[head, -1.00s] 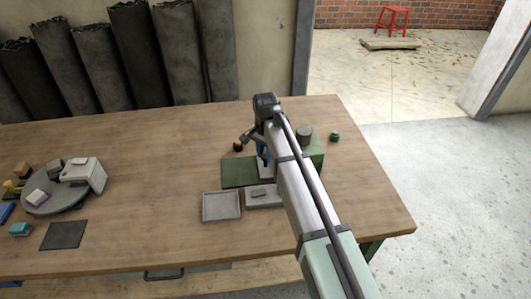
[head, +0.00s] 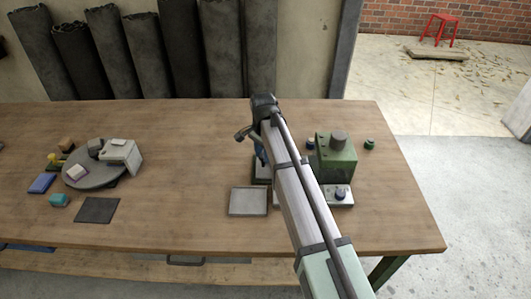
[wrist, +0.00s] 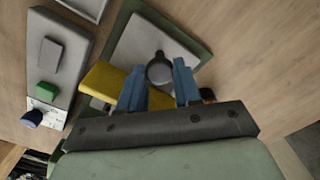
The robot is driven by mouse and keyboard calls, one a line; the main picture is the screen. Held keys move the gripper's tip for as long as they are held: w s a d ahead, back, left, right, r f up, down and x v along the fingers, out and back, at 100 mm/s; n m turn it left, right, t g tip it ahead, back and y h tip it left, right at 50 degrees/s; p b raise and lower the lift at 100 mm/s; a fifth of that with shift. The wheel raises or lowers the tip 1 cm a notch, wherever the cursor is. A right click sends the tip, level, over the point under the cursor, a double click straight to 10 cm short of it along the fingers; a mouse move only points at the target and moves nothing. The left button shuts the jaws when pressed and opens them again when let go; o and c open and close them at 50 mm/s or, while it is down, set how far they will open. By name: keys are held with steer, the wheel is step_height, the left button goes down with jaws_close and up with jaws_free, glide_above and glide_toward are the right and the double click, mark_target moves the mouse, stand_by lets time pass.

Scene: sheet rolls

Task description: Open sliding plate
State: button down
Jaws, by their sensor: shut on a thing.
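The green machine (head: 337,158) with a grey knob on top stands on the right of the table, partly behind my arm. The grey sliding plate (wrist: 135,42) lies on the machine's green base (wrist: 199,35) and carries a dark round knob (wrist: 159,68). In the head view the plate (head: 262,175) shows left of my arm, clear of the machine's body. My gripper (wrist: 160,82) has its blue fingers on both sides of the knob and is shut on it. In the head view my gripper (head: 260,158) is above the plate, largely hidden by my arm.
A shallow grey tray (head: 248,202) lies just in front of the plate. A grey control panel (head: 341,194) has a green button (wrist: 47,90) and a blue knob (wrist: 32,118). A yellow part (wrist: 100,80) lies beside the fingers. A turntable (head: 92,176) stands far left; mid-table is clear.

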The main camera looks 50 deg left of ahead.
steer(key=c, duration=0.8)
jaws_free()
steer(key=shift+r, duration=0.1)
step_height(320, 180, up, 14)
steer(key=shift+f, duration=0.2)
